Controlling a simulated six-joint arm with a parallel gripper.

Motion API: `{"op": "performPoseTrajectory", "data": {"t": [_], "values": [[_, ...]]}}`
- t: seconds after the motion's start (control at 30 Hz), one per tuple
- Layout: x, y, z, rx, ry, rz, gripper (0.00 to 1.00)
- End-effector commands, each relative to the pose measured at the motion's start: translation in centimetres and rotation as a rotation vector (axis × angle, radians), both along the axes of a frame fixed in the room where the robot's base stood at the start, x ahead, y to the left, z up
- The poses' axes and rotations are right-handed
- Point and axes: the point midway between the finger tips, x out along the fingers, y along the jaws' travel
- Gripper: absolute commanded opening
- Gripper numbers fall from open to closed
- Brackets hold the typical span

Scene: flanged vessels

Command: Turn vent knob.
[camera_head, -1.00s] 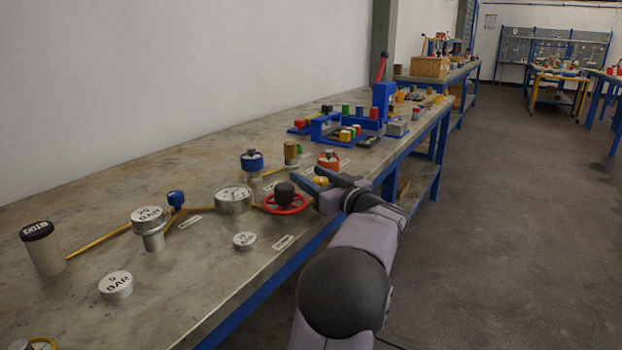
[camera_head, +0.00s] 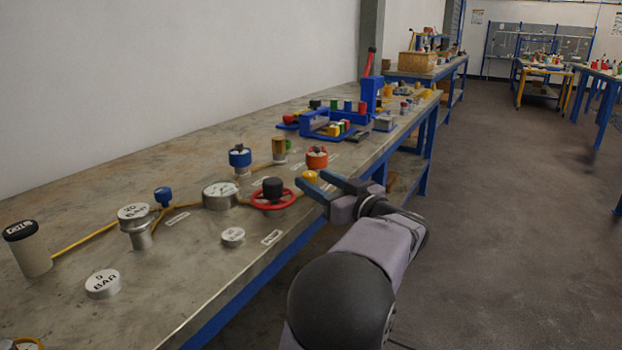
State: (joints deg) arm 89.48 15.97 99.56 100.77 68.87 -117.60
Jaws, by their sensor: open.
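My gripper (camera_head: 312,182) is open and empty at the bench's front edge, its fingers pointing left and inward. A small yellow knob (camera_head: 310,176) shows at the fingertips; I cannot tell whether they touch it. An orange-red knob (camera_head: 317,158) stands just behind it. A red handwheel with a black centre (camera_head: 273,196) is left of the fingers, apart from them. Blue knobs (camera_head: 240,157) (camera_head: 163,196) stand farther left along the yellow pipe. The small labels are too small to read, so I cannot tell which one is the vent knob.
A round gauge (camera_head: 220,194), a 20 BAR vessel (camera_head: 136,222), a 9 or 5 BAR disc (camera_head: 103,284) and a black-capped cylinder (camera_head: 30,250) are on the bench (camera_head: 75,195). Blue fixtures (camera_head: 320,124) stand farther back. The floor at right is clear.

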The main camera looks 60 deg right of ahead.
Motion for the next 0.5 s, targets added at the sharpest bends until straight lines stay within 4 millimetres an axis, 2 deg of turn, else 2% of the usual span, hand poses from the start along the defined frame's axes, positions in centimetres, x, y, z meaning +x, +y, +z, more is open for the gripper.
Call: {"op": "performPoseTrajectory", "data": {"t": [0.37, 0.5], "values": [[-0.2, 0.1, 0.09, -0.001, 0.002, 0.0, 0.46], [-0.02, 0.16, 0.98, -0.022, 0.022, 0.012, 0.46]]}}
